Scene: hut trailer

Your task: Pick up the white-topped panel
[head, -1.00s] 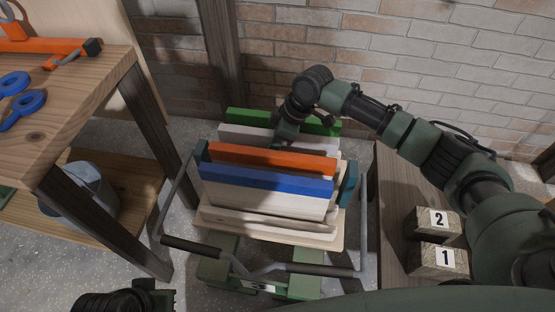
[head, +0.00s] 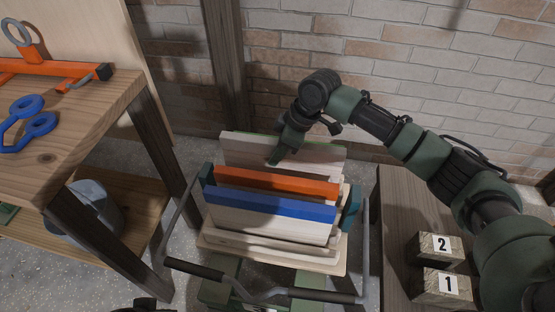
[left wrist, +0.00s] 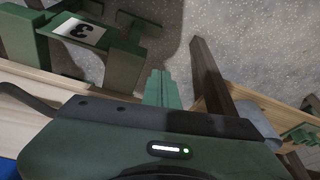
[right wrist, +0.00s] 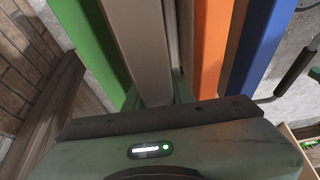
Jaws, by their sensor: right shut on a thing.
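The white-topped panel (head: 310,158) stands upright at the back of the cart in the head view, raised above the orange-topped panel (head: 280,182). Its broad face shows. My right gripper (head: 276,158) is shut on its upper edge. In the right wrist view the white top (right wrist: 142,45) runs between the fingers, beside the green-topped panel (right wrist: 92,40). In the head view the green-topped panel is almost wholly hidden behind the raised one. My left gripper (left wrist: 161,88) is shut and empty in the left wrist view, over the floor and away from the panels.
The blue-topped panel (head: 270,204) stands in front of the orange one on the cart, whose handle (head: 195,269) faces me. A wooden workbench (head: 70,135) is at left, blocks numbered 1 (head: 443,283) and 2 (head: 441,246) at right. A brick wall (head: 420,60) is close behind.

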